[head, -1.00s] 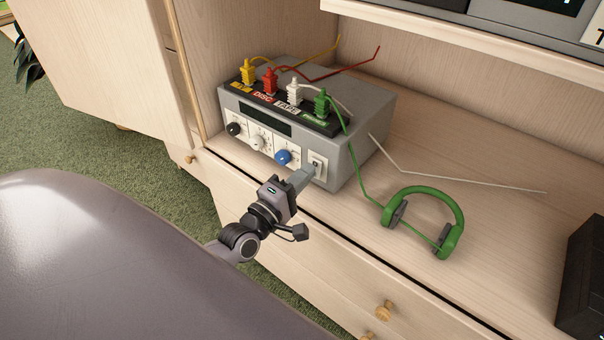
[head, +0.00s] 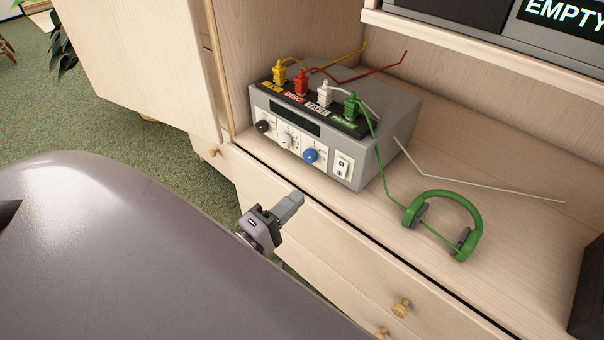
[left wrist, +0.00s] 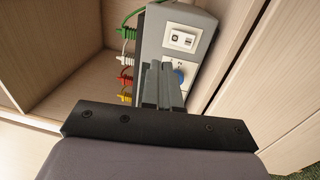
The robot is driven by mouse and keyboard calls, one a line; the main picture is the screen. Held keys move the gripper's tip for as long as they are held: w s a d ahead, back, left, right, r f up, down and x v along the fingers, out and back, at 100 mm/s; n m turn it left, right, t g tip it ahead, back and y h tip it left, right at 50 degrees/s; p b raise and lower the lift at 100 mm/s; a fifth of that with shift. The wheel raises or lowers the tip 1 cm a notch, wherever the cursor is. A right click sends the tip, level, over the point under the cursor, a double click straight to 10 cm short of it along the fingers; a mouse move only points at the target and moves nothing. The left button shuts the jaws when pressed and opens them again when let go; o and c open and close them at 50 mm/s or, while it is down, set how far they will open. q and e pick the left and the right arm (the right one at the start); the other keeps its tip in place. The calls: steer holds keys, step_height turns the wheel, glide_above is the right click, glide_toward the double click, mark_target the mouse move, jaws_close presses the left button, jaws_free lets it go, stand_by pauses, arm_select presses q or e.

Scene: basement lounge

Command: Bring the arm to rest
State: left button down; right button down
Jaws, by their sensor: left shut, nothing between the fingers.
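My left gripper (head: 291,201) is shut and empty. In the head view it hangs in front of the cabinet, below and apart from the grey amplifier box (head: 384,160). In the left wrist view the closed fingers (left wrist: 162,80) point toward the box's front panel (left wrist: 183,62) and cover part of it. The white rocker switch (head: 342,166) is at the panel's right end, beside the blue knob (head: 311,155); the switch also shows in the left wrist view (left wrist: 181,40). My right gripper is not in view.
Yellow, red, white and green plugs stand on the box top. Green headphones (head: 474,213) lie on the cabinet shelf (head: 520,244) to the right, near the green cable. Drawers with round knobs (head: 401,307) are below. A display reading EMPTY (head: 563,14) is at upper right.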

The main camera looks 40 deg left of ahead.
arm_select(q)
steer(key=shift+s, duration=0.3)
stand_by(0.4)
